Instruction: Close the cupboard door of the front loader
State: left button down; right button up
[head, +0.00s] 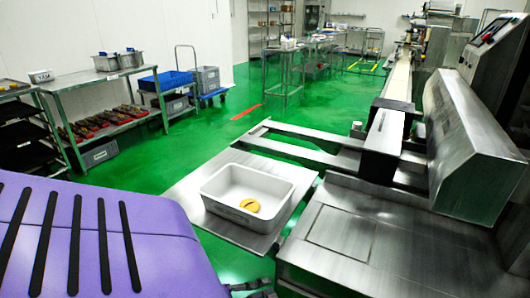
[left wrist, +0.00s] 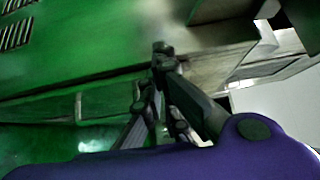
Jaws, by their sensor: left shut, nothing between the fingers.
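The front loader (head: 365,235) is the brushed-metal machine at the right of the head view, with a flat top and a sloped metal hood (head: 480,150). Its cupboard door cannot be made out in the head view, as the lower front falls outside the picture. My left gripper (head: 252,288) just shows at the bottom edge, beside the machine's front left corner. In the left wrist view my left gripper (left wrist: 163,55) is shut and empty, in front of dark, green-tinted metal surfaces; I cannot tell which of these is the door. My right gripper is not in view.
A white tub (head: 255,180) with a yellow piece (head: 250,205) stands on a metal plate (head: 190,190) beside the loader. The green floor (head: 150,165) between is mostly clear.

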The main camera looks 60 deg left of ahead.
pick_arm(q)
jog(key=v, duration=1.2)
